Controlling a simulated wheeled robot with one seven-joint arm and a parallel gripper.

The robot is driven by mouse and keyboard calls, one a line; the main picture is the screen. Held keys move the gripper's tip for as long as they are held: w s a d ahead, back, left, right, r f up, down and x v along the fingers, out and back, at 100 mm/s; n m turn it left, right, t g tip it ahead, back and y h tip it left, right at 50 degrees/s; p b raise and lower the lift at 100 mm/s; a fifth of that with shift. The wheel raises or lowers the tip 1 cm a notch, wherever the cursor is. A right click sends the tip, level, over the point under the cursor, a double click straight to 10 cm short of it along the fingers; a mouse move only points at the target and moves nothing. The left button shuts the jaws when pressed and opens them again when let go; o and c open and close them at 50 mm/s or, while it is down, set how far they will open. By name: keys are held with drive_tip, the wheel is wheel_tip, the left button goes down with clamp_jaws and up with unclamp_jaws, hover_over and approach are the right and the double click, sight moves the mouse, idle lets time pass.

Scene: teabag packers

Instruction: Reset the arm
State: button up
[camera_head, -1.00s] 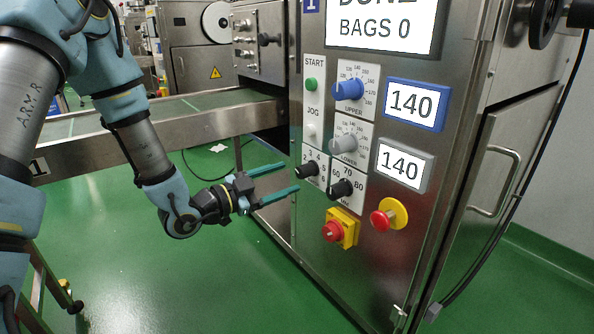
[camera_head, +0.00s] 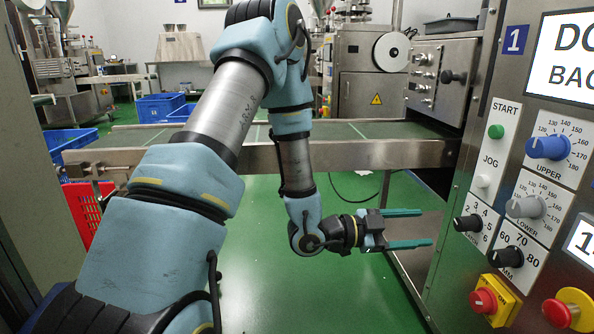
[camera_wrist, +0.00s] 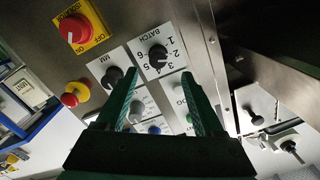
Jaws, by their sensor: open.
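My gripper (camera_head: 420,228) is open and empty, its two green fingers pointing right toward the machine's control panel. It hangs in front of the conveyor, apart from the panel in the head view. In the wrist view the gripper (camera_wrist: 165,108) shows both fingers spread, with the panel behind them. The panel carries a black batch knob (camera_head: 467,223), a black MM knob (camera_head: 507,257), a grey lower knob (camera_head: 526,207), a blue upper knob (camera_head: 547,147) and a green start button (camera_head: 496,131).
A red rotary switch on a yellow plate (camera_head: 510,296) and a red emergency button (camera_head: 556,312) sit low on the panel. The conveyor (camera_head: 345,155) runs behind my arm. Blue crates (camera_head: 160,107) and a red crate (camera_head: 80,212) stand left. Green floor (camera_head: 300,290) below is clear.

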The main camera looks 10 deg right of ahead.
drive_tip(key=w+a+f+n+t+y, duration=0.2)
drive_tip(key=w+a+n+t+y, duration=0.25)
drive_tip(key=w+a, duration=0.4)
drive_tip(key=w+a+n+t+y, duration=0.1)
drive_tip(key=w+a+n+y, duration=0.25)
drive_tip(key=a, duration=0.35)
drive_tip(key=w+a+n+t+y, duration=0.25)
drive_tip(key=a+n+y, duration=0.2)
drive_tip(key=a, duration=0.35)
drive_tip(key=s+a+r+n+g+y+p, duration=0.1)
drive_tip(key=s+a+r+n+g+y, duration=0.15)
drive_tip(key=s+a+n, duration=0.45)
drive_tip(key=s+a+r+n+g+y+p, duration=0.1)
drive_tip(key=s+a+r+n+g+y, duration=0.15)
drive_tip(key=s+a+n, duration=0.4)
wheel_tip(320, 180, up, 38)
drive_tip(key=w+a+m+p, duration=0.1)
drive_tip(key=w+m+p, duration=0.1)
drive_tip(key=p, duration=3.5)
drive_tip(key=shift+a+f+m+g, duration=0.25)
drive_tip(key=shift+a+m+g, duration=0.15)
drive_tip(key=shift+c, duration=0.3)
